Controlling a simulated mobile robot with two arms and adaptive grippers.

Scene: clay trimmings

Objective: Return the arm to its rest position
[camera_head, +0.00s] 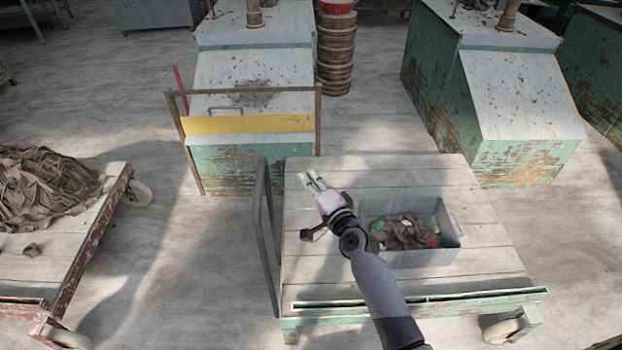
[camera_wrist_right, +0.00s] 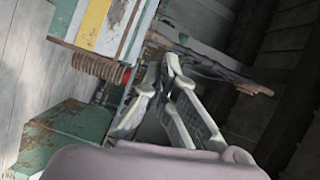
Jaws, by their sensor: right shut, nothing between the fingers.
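My right arm reaches in from the bottom of the head view, over the wooden cart (camera_head: 330,265). My right gripper (camera_head: 311,180) is above the left part of the cart top, left of the grey bin, with its fingers together and nothing between them. In the right wrist view the gripper (camera_wrist_right: 168,75) also shows with its fingers closed at the tips. My left gripper is in neither view.
A grey bin (camera_head: 425,258) with dark scraps and a few coloured bits stands on the cart. A second cart (camera_head: 75,262) with a clay heap (camera_head: 45,190) is at left. Green-sided machines (camera_head: 250,165) stand behind. A metal handle (camera_head: 267,230) rises at the cart's left edge.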

